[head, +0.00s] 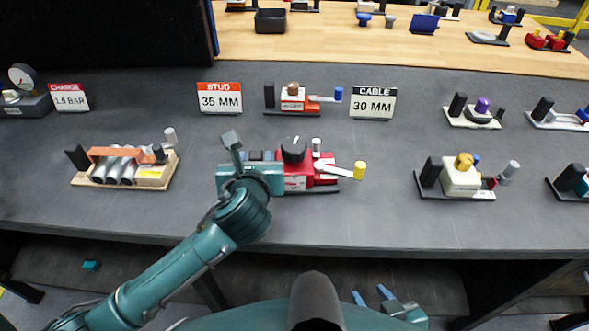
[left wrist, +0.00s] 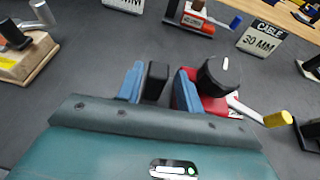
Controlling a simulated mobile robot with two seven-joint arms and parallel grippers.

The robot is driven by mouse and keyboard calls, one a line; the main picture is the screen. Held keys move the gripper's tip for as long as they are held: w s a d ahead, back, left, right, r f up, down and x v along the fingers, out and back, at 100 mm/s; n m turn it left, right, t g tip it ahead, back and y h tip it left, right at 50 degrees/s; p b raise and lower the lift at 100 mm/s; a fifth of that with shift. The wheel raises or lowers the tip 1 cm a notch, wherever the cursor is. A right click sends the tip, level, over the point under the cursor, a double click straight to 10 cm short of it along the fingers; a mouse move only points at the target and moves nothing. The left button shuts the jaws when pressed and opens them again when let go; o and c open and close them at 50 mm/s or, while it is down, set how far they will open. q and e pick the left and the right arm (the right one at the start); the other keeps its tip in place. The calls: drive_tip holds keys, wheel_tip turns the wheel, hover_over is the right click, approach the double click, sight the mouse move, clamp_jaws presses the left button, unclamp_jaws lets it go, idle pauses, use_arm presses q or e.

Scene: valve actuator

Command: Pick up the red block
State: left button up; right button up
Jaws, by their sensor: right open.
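The red block (head: 293,172) is a red valve unit on a dark base near the front middle of the table. It has a black knob on top and a lever with a yellow tip at its right. It also shows in the left wrist view (left wrist: 212,103), partly hidden by a finger. My left gripper (head: 261,156) is at its left end, with blue fingers apart on either side of a black upright post (left wrist: 156,80). A gap shows beside the post; I cannot tell whether either finger touches it. My right gripper (head: 371,293) is open and empty, below the table's front edge.
Behind the red block stand a smaller red-orange unit (head: 291,99) and the signs 35 MM (head: 220,98) and 30 MM (head: 372,104). An orange-topped unit (head: 122,165) is at left, a cream unit (head: 460,178) at right.

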sight(255, 154)
use_arm(q)
drive_tip(key=x, duration=0.5)
drive_tip(key=shift+w+f, duration=0.1)
clamp_jaws()
idle(0.4)
